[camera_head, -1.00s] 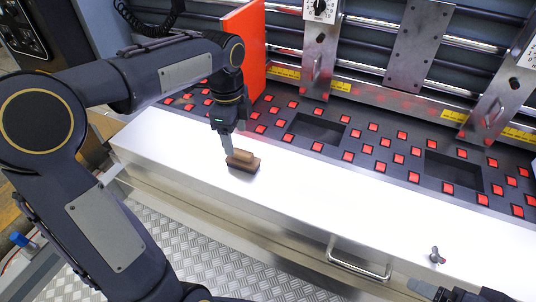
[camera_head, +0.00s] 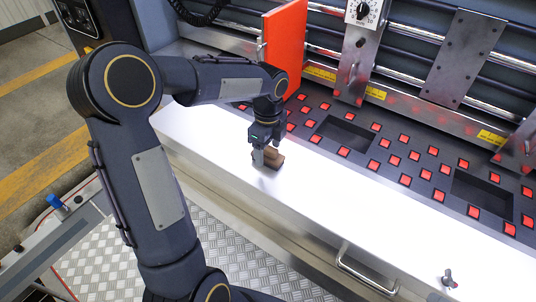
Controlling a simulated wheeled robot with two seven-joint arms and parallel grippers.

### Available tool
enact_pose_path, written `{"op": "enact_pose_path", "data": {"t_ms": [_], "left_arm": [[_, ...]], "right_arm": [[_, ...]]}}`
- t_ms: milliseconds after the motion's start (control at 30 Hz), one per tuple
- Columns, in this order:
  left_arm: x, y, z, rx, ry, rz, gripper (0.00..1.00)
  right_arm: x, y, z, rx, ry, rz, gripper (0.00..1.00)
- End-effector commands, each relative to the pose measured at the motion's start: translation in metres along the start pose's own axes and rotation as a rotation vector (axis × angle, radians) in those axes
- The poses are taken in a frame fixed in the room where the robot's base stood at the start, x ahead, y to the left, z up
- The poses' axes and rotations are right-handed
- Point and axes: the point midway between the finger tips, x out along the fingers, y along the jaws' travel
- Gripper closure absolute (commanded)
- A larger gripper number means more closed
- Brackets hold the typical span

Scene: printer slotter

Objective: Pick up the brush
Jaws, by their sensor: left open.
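My right gripper does not show.
An upright orange plate (camera_head: 284,48) stands just behind my left gripper. Dark rectangular recesses (camera_head: 346,133) lie in the red-dotted panel. A metal handle (camera_head: 366,270) sticks out of the ledge's front. A small metal knob (camera_head: 448,279) stands at the right. The ledge's middle is clear.

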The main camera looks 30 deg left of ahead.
Motion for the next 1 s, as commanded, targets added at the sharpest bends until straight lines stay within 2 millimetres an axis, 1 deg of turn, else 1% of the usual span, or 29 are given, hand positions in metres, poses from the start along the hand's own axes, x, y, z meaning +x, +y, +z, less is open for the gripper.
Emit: {"op": "enact_pose_path", "data": {"t_ms": [100,400,500,767,867,967,1000], "left_arm": [[0.0,0.0,0.0,0.0,0.0,0.0,0.35],[-0.001,0.0,0.0,0.0,0.0,0.0,0.74],[-0.001,0.0,0.0,0.0,0.0,0.0,0.84],[-0.002,0.0,0.0,-0.001,0.0,-0.001,0.84],[-0.008,-0.001,0.0,-0.001,-0.001,-0.002,0.84],[-0.018,-0.001,0.0,0.0,-0.001,-0.003,0.84],[-0.025,-0.001,0.0,0.0,-0.002,-0.005,0.84]], "right_arm": [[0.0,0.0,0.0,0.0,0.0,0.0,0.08],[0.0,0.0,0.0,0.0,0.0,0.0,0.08],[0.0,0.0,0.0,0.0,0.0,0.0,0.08],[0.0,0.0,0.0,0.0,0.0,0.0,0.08],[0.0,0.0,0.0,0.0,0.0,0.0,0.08],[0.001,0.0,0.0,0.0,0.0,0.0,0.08],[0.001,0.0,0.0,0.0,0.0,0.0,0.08]]}}
